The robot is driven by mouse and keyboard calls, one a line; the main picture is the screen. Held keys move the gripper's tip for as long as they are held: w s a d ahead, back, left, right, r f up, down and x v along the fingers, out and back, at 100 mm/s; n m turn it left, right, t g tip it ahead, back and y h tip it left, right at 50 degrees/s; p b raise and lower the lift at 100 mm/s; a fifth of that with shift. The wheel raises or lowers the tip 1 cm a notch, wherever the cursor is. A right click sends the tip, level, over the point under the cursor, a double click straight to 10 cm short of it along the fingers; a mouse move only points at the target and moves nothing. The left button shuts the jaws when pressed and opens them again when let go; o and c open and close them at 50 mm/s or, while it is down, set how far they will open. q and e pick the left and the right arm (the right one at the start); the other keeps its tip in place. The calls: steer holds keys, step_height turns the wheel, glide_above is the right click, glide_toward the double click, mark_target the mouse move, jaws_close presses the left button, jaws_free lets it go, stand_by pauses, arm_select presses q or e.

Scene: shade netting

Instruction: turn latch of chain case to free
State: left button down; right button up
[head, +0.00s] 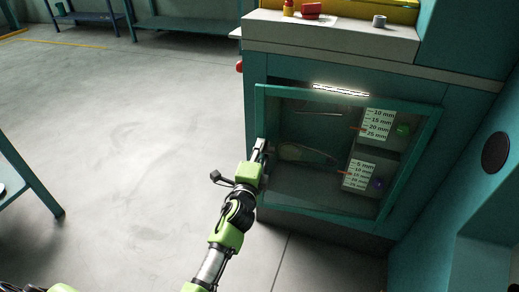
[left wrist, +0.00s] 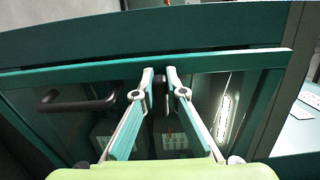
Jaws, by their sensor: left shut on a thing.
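The chain case (head: 434,130) is a teal cabinet front with a glass door, closed as far as I can see. Scale cards and a chain or belt loop show behind the glass. My left gripper (head: 260,150) is at the door's left edge. In the left wrist view, its two fingers (left wrist: 160,82) are shut on a small dark latch (left wrist: 160,90) at the teal door frame (left wrist: 220,64). The latch is mostly hidden between the fingertips, so its exact angle is unclear. A dark bar handle (left wrist: 75,104) sits on the door beside the gripper, apart from it. My right gripper is not in view.
A lit strip (head: 340,90) runs along the top inside the case. A counter above holds a red object (head: 311,9) and a grey cup (head: 379,21). A teal wall stands close on the right. The floor (head: 130,140) to the left is clear.

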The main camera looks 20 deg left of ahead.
arm_select(q)
steer(key=shift+f, duration=0.1)
stand_by(0.4)
steer(key=c, duration=2)
jaws_free()
steer(key=shift+d, duration=0.1)
steer(key=shift+c, duration=0.2)
steer(key=s+d, duration=0.1)
steer(key=s, duration=1.1)
steer(key=shift+d, duration=0.15)
